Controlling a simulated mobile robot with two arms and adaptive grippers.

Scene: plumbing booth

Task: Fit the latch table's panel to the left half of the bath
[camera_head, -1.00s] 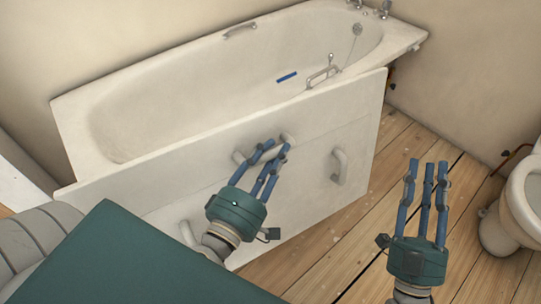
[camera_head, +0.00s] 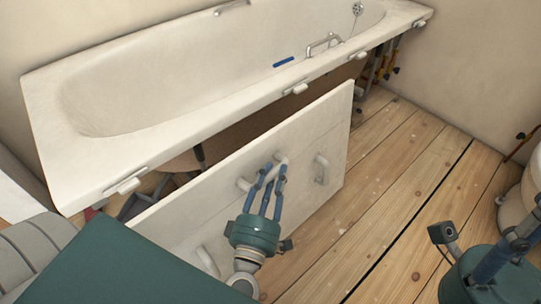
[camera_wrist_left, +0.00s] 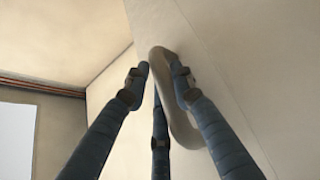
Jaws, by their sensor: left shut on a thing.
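The white bath (camera_head: 45,110) stands along the back wall. Under its front rim are several pale latch fittings, among them one near the middle (camera_head: 297,89) and one at the left (camera_head: 125,187). The cream panel (camera_head: 325,112) is in front of the bath, apart from it, with a dark gap between. My left gripper (camera_head: 272,168) is shut on the panel's middle handle (camera_head: 281,158). In the left wrist view, the fingers (camera_wrist_left: 158,75) are around this handle loop (camera_wrist_left: 184,128). My right gripper (camera_head: 520,235) is at the lower right, partly cut off, away from the panel.
The panel has another handle (camera_head: 321,170) at the right and one at the lower left (camera_head: 208,262). Pipes (camera_head: 385,60) stand under the bath's right end. A toilet (camera_head: 515,205) is at the right edge. The plank floor (camera_head: 400,170) right of the panel is clear.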

